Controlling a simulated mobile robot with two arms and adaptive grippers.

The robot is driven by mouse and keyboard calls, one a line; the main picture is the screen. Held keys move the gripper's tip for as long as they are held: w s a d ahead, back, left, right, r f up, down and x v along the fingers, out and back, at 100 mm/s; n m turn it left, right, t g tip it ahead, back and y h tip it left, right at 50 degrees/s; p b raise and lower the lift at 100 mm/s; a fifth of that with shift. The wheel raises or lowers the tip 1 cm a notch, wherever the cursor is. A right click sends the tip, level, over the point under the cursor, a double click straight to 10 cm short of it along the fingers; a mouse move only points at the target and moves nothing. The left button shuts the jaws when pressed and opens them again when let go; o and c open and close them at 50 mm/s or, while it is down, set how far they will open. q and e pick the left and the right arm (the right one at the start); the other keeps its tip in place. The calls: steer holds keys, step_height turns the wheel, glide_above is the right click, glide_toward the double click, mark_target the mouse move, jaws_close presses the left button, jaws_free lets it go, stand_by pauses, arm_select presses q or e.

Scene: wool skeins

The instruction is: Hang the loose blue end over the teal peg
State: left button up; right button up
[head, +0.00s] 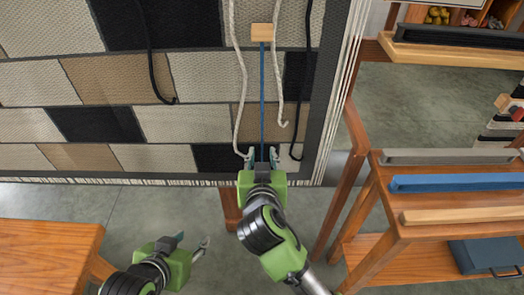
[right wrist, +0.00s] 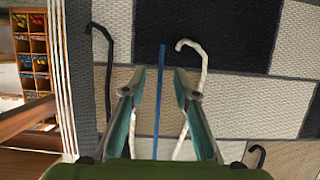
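The blue end (head: 262,105) is a straight strand running from a small wooden block (head: 262,32) down the patterned weave to my right gripper (head: 262,156). In the right wrist view the blue strand (right wrist: 160,70) passes between the fingers of the right gripper (right wrist: 160,78), with gaps on both sides. Its tip lies past the fingertips. My right gripper is open around the strand. My left gripper (head: 194,240) is open and empty, low over the floor at the left. I cannot make out a teal peg; a blue bar (head: 455,182) sits on the wooden rack at right.
White cords (head: 238,85) and black cords (head: 150,50) lie on the weave (head: 165,123), some close beside the blue strand. The wooden rack (head: 380,205) also bears grey and tan bars. A wooden table (head: 45,255) stands at lower left. Open floor shows between.

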steer(key=shift+w+f, duration=0.15)
steer(key=shift+w, duration=0.45)
steer(key=shift+c, duration=0.4)
jaws_close()
